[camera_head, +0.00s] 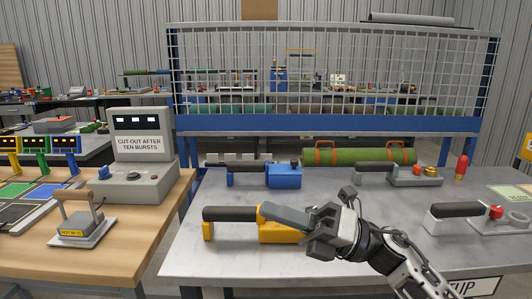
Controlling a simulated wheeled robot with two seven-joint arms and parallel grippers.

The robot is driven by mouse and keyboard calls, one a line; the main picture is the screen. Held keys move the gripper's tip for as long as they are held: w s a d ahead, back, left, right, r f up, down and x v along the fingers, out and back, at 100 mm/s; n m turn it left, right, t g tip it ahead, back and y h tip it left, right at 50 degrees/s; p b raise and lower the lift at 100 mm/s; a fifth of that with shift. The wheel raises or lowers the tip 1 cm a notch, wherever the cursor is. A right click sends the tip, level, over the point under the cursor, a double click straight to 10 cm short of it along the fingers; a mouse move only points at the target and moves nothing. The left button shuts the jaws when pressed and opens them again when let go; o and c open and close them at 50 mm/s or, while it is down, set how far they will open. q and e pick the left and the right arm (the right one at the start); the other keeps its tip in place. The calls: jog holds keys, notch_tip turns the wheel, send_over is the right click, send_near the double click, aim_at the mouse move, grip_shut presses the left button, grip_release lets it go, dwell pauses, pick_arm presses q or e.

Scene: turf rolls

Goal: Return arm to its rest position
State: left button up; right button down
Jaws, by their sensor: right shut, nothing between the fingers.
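My right arm comes in from the lower right. Its gripper (268,212) is shut and empty, with its fingers pointing left. In the picture the fingers lie over a yellow tool (280,235) with a black handle (230,213), on the grey table (225,262). The gripper hides part of the yellow tool's right side. I cannot tell whether the fingers touch it. My left gripper is not in view.
Behind stand a blue tool (284,176) and a green turf roll (345,157) with orange straps. Tools with dark handles (457,210) lie to the right. A wooden table (140,240) at left holds a grey control box (140,150). A mesh fence (330,70) closes the back.

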jog(key=s+d+f+m+t+h, duration=0.2)
jog(key=d+f+m+t+h, duration=0.2)
jog(key=f+m+t+h, duration=0.85)
jog(key=s+d+f+m+t+h, duration=0.25)
jog(key=d+f+m, duration=0.35)
jog(key=m, duration=1.4)
jog(key=s+d+f+m+g+h+p, duration=0.1)
jog(key=s+f+m+g, duration=0.5)
jog(key=s+f, duration=0.6)
jog(key=d+f+m+h, duration=0.1)
jog(key=f+m+h, duration=0.1)
jog(key=shift+s+h, duration=0.3)
